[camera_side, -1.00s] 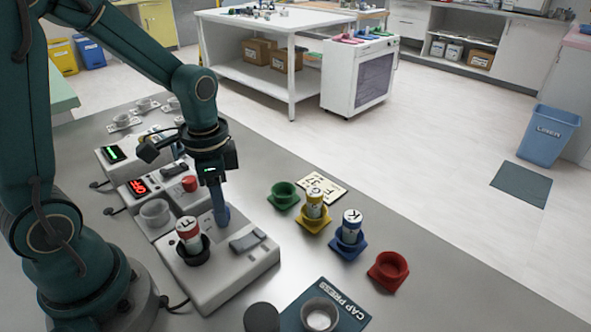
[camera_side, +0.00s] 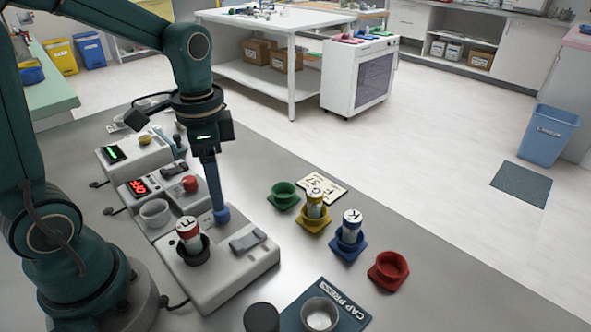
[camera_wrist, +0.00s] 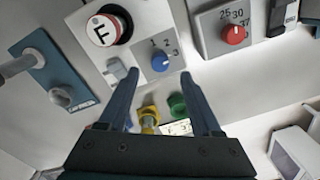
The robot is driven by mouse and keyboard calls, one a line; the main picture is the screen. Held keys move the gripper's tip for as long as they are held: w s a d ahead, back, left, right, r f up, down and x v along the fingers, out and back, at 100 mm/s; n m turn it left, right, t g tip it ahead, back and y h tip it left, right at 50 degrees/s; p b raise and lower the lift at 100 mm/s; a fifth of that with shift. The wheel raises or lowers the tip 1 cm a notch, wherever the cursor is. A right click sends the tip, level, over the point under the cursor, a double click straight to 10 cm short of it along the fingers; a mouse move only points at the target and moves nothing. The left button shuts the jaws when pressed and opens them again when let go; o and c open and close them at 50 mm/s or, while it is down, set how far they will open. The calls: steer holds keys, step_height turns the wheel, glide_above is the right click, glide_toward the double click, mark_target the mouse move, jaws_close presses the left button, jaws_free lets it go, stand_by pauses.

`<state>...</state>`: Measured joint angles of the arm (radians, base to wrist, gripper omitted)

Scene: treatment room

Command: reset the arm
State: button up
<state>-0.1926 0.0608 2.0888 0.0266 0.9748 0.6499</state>
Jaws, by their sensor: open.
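My gripper (camera_wrist: 160,76) is open and empty, its two dark blue fingers spread apart in the wrist view. In the side view my gripper (camera_side: 214,195) points down just above the blue knob (camera_side: 222,214) of the grey front device (camera_side: 216,284). The blue knob (camera_wrist: 160,63) also shows between and beyond the fingertips in the wrist view, beside the digits 1, 2, 3. A red-and-white capped vial (camera_side: 188,232) stands in the black holder (camera_side: 193,253) on that device. Its lettered white top (camera_wrist: 102,30) faces the wrist camera.
Behind are devices with a red display (camera_side: 138,188) and a green display (camera_side: 113,153). To the right, the green (camera_side: 284,202) and red (camera_side: 388,271) holders are empty; the yellow (camera_side: 313,224) and blue (camera_side: 347,250) ones hold vials. A cap press (camera_side: 343,308) lies at the front.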

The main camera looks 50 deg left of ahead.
steer(key=shift+d+r, duration=0.1)
steer(key=shift+r, duration=0.1)
steer(key=s+d+r+n+t, duration=0.4)
steer(key=s+r+n+t, duration=0.1)
steer(key=s, duration=0.1)
steer(key=shift+d+r, duration=0.2)
steer(key=shift+d, duration=0.05)
